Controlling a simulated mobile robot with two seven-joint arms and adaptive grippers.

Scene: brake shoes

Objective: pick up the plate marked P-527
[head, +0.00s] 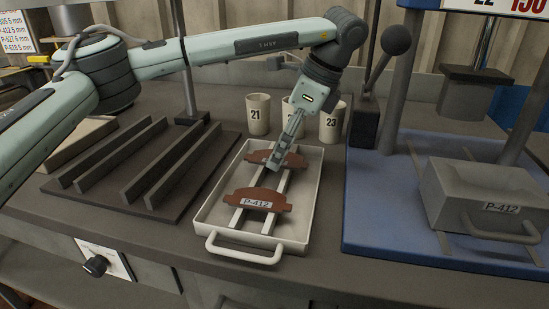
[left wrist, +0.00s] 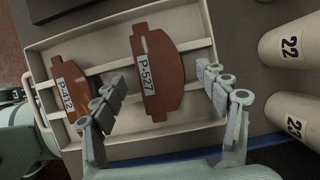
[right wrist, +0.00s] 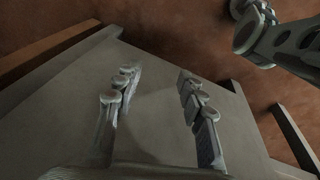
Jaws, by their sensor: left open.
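The plate marked P-527 (left wrist: 158,72) is a reddish-brown brake plate with a white label. It lies across the rails in the white tray (left wrist: 105,34). In the head view the P-527 plate (head: 293,158) is the farther one, partly hidden by my left gripper (head: 276,160). A second brown plate marked P-412 (head: 256,198) lies nearer the tray handle; it also shows in the left wrist view (left wrist: 70,90). My left gripper is open and empty above the tray, its fingers (left wrist: 160,108) either side of the P-527 plate. My right gripper (right wrist: 158,92) is open and empty.
Cups marked 21 (head: 258,115) and 23 (head: 332,122), with another between, stand behind the tray. A dark slotted rack (head: 140,170) is left. A blue press base (head: 385,215) with a grey block marked P-412 (head: 480,190) is right.

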